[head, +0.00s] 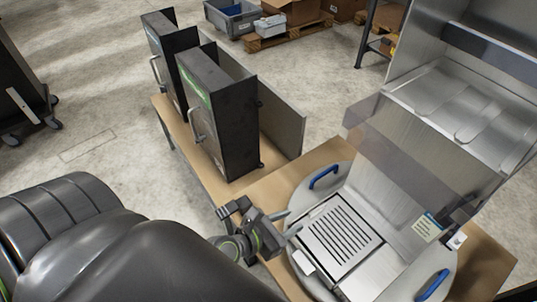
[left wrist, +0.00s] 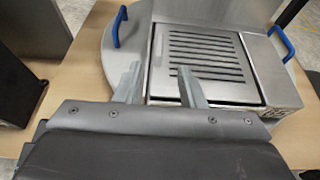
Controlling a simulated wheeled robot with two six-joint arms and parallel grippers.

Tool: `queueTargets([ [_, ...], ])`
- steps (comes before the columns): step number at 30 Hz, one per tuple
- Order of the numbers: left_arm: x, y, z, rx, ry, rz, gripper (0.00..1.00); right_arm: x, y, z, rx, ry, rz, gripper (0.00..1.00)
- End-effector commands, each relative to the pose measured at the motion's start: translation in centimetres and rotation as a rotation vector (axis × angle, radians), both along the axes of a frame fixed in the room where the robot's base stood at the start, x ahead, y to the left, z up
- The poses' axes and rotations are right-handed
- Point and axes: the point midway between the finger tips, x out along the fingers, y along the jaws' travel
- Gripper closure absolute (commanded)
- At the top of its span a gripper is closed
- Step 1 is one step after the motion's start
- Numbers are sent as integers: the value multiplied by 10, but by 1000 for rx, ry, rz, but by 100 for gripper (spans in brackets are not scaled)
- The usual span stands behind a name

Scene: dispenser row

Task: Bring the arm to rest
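My left gripper (head: 285,222) is in the lower middle of the head view, at the left edge of the steel dispenser (head: 385,235). In the left wrist view its two fingers (left wrist: 160,85) stand apart with nothing between them. The fingertips are close to the slotted grate (left wrist: 205,60) of the dispenser; I cannot tell whether they touch it. The grate also shows in the head view (head: 341,235). My left arm fills the lower left of the head view. My right gripper is in neither view.
The dispenser stands on a round plate with blue handles (head: 324,177) on a wooden table (head: 262,193). Two dark cabinets (head: 222,115) with handles stand to the left. A grey bin (head: 232,17) and cardboard boxes (head: 292,10) are at the back.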

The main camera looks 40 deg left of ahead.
Motion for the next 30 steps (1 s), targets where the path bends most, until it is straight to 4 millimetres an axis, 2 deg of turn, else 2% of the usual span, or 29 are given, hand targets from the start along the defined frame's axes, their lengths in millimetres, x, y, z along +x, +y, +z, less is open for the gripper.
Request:
queueTargets([
  [3, -23, 9, 9, 2, 1, 1, 64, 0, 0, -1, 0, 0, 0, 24],
  [9, -46, 17, 20, 1, 1, 0, 64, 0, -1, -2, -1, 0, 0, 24],
  [15, -54, 20, 24, 0, -1, 0, 64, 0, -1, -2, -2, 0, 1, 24],
  [23, -55, 20, 24, 15, -2, -9, 64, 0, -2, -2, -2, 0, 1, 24],
  [26, -56, 19, 23, 106, -11, -65, 64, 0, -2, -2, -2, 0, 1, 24],
  [30, -62, 18, 17, 393, -38, -246, 64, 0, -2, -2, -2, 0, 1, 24],
])
